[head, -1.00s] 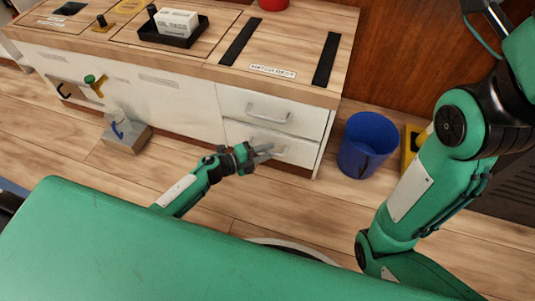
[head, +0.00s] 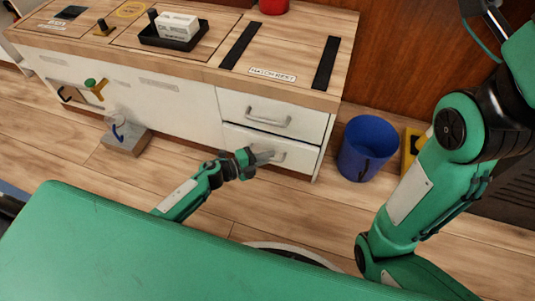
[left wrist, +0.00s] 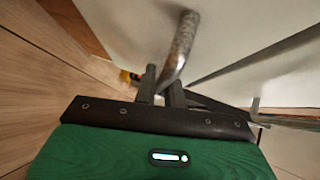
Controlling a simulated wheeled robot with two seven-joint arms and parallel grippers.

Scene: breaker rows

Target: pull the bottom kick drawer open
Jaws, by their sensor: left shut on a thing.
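The bottom drawer (head: 297,158) is the lower of two white drawers at the right end of the cabinet. Its front looks flush or nearly so; I cannot tell a small gap. My left gripper (head: 262,158) is at its handle, with the arm reaching in from the left. In the left wrist view, the left gripper's fingers (left wrist: 160,88) are shut on the metal bar handle (left wrist: 181,42), one on each side of it. In the head view the fingers partly hide the handle. My right arm stands at the right; its gripper is out of sight.
The upper drawer (head: 235,105) with its own handle (head: 268,118) is closed just above. A blue bin (head: 367,148) stands on the floor right of the cabinet. A grey block (head: 125,142) with a blue handle sits left. The wooden floor before the drawers is mostly clear.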

